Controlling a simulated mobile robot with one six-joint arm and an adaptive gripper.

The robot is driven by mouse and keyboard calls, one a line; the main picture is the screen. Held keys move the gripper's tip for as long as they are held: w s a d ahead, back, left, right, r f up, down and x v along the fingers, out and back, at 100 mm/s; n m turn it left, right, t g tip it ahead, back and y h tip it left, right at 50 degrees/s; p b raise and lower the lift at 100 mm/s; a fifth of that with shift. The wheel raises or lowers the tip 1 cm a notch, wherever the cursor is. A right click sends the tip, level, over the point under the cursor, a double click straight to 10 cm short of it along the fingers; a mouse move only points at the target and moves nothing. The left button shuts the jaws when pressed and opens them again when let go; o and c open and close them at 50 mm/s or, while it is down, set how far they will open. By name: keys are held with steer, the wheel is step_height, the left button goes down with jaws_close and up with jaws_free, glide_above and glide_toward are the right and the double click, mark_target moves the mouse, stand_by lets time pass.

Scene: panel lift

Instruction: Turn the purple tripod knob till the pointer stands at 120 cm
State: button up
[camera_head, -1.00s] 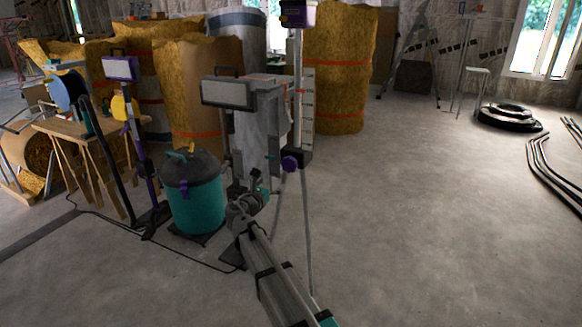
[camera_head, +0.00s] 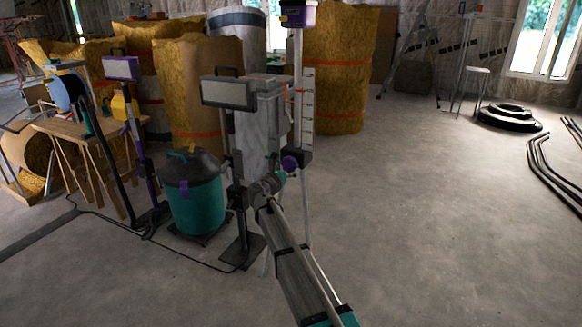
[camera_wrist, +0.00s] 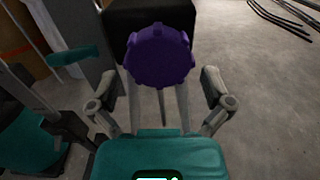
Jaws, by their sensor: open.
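The purple knob (camera_wrist: 159,56) faces my wrist camera, on a black block (camera_wrist: 150,17) of the tripod. In the head view the knob (camera_head: 291,162) sits low on the pale tripod column (camera_head: 298,88), beside a marked scale (camera_head: 308,105). The pointer and the scale's figures are too small to read. My gripper (camera_wrist: 163,84) is open, one finger left and one right of and below the knob, with nothing between them. In the head view my gripper (camera_head: 278,176) is just in front of the knob; whether it touches cannot be told.
A work lamp (camera_head: 228,92) on a stand is close left of my arm. A teal vacuum drum (camera_head: 193,195) stands further left, with a cable on the floor. Insulation rolls (camera_head: 335,70) stand behind the tripod.

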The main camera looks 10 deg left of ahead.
steer(key=shift+x, duration=1.1)
steer(key=c, duration=0.9)
steer(key=shift+m, duration=1.4)
steer(key=o, duration=0.9)
steer(key=shift+s+a, duration=0.1)
